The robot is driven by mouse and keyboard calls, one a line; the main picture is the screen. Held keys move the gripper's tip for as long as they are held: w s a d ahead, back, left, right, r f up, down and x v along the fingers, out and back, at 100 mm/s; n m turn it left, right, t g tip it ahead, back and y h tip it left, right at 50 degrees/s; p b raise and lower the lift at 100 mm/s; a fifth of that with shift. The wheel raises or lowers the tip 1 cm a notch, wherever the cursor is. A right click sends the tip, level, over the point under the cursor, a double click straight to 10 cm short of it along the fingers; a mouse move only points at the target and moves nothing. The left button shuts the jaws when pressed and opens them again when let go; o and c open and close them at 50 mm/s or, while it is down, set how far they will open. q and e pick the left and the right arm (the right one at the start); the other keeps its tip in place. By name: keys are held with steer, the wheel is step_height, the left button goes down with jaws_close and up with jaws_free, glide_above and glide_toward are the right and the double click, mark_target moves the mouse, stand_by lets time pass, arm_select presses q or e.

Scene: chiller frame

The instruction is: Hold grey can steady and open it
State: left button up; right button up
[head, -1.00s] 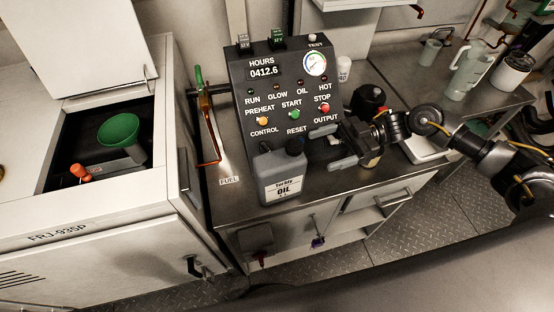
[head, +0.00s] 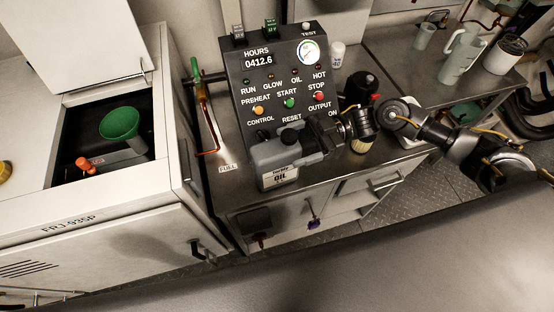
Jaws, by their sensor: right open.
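The grey can (head: 268,156) stands upright on the metal bench in front of the control panel, with a white oil label low on its front. Its dark cap (head: 289,136) is on top. My right gripper (head: 306,146) is open at the can's right side, with its fingers close to the upper part of the can and cap. I cannot tell whether they touch it. The gripper covers part of the can's right side. My left gripper is out of view.
The black control panel (head: 262,89) stands right behind the can. A dark container (head: 361,88) and a white bottle (head: 337,55) are behind my right arm. On the left is an open cabinet with a green funnel (head: 119,122). The bench's left front corner is clear.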

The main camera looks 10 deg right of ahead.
mark_target(282, 148)
steer(key=a, duration=0.1)
steer(key=a+p, duration=0.1)
steer(key=a, duration=0.1)
steer(key=shift+s+a, duration=0.25)
steer(key=shift+a, duration=0.15)
steer(key=shift+d, duration=0.1)
steer(key=shift+c, duration=1)
steer(key=shift+r, duration=0.1)
jaws_close()
